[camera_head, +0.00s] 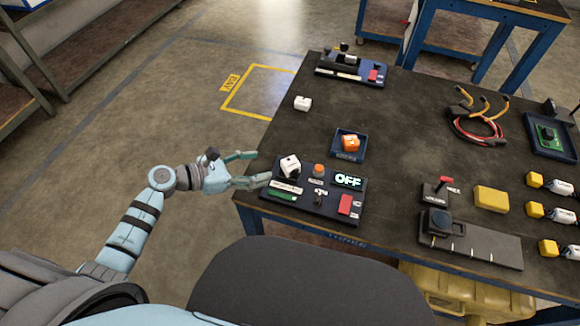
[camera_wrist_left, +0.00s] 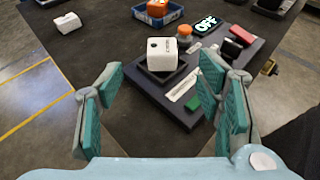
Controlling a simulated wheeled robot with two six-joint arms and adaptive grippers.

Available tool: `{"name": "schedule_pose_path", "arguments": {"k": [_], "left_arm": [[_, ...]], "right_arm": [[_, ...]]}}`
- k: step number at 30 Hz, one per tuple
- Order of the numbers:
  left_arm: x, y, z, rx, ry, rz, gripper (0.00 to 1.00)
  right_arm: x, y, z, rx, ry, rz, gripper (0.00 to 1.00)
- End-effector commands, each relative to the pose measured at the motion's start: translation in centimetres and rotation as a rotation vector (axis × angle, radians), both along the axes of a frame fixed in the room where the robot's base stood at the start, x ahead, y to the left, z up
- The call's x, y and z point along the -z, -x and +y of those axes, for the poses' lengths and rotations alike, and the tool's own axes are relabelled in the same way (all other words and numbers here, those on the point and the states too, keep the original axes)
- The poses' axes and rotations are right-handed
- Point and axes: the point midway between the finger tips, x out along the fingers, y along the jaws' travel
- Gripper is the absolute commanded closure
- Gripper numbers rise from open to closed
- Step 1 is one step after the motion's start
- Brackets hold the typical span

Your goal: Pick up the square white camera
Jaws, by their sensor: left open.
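The square white camera (camera_head: 290,166) is a small white cube with a dark round spot. It sits at the left back corner of a dark panel (camera_head: 328,211) near the table's left front edge. In the left wrist view the cube (camera_wrist_left: 162,54) rests in a shallow dark square holder, upright and uncovered. My left gripper (camera_head: 256,168) is open and empty, just left of the camera at the table edge. In the left wrist view its green-padded fingers (camera_wrist_left: 158,92) stand wide apart, with the camera beyond them, not touched. My right gripper is not in view.
The panel also carries an orange knob (camera_head: 319,169), a lit OFF display (camera_head: 348,180), a green bar (camera_head: 283,196) and a red block (camera_head: 345,204). A blue tray (camera_head: 348,144) with an orange cube stands behind. Another white block (camera_head: 303,103) lies on bare tabletop farther back.

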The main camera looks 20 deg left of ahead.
Motion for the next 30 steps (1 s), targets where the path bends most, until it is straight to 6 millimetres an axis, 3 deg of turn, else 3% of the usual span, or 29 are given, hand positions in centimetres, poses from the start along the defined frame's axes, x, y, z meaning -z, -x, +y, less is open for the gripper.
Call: {"name": "schedule_pose_path", "arguments": {"k": [3,15,23,30], "left_arm": [[1.1,-2.0,-2.3,-0.002,0.008,0.000,0.40],[3.8,-5.9,-7.3,-0.004,0.008,0.003,0.40],[3.9,-6.4,-7.8,-0.004,0.005,0.004,0.40],[3.9,-6.4,-7.8,-0.005,0.006,0.004,0.77]], "right_arm": [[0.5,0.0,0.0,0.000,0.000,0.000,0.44],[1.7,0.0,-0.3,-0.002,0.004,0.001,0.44],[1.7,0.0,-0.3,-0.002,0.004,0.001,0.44],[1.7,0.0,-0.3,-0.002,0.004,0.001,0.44]]}}
